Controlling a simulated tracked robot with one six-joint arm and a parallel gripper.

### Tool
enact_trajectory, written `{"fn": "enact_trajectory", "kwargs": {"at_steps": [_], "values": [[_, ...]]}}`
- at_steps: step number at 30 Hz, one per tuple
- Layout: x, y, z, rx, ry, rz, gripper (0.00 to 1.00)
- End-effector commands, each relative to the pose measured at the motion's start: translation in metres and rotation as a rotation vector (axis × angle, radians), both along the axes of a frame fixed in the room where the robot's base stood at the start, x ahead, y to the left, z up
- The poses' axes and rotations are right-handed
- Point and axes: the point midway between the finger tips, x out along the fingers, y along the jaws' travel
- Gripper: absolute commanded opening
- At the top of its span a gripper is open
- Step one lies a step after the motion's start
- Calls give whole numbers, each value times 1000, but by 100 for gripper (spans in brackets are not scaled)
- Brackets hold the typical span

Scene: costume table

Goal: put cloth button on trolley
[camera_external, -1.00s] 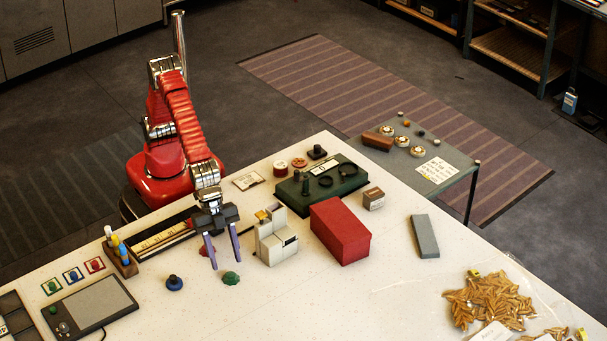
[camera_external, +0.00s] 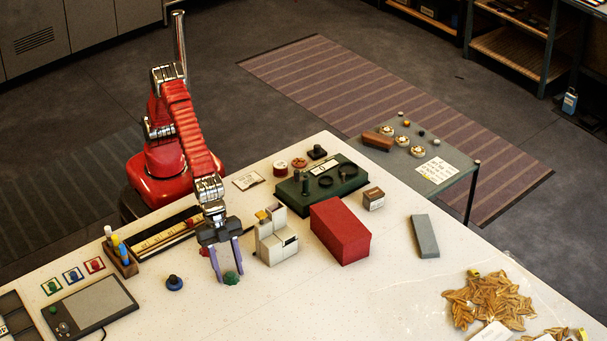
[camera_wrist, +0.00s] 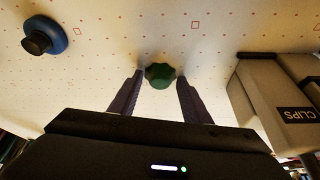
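A small green scalloped piece, probably the cloth button (camera_external: 232,279), lies on the pale table. It also shows in the wrist view as a dark green lump (camera_wrist: 160,75). My gripper (camera_external: 230,274) is open and points down at it, its two purple fingers spread. In the wrist view the green piece sits between the tips of my gripper (camera_wrist: 160,79), with a gap on each side. The trolley (camera_external: 455,157) is the grey-topped stand beyond the table's far right edge.
A blue piece with a dark knob (camera_external: 174,283) lies to the left. A pale clips box (camera_external: 277,246) stands close on the right, then a red box (camera_external: 341,232) and a green case (camera_external: 345,181). The trolley top holds a brown block (camera_external: 378,141) and several small round pieces.

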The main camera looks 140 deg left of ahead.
Motion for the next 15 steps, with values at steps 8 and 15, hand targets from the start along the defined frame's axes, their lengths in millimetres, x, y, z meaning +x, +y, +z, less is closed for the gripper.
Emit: {"fn": "enact_trajectory", "kwargs": {"at_steps": [8,15], "values": [[0,0,0,0,0,0,23],[0,0,0,0,0,0,7]]}}
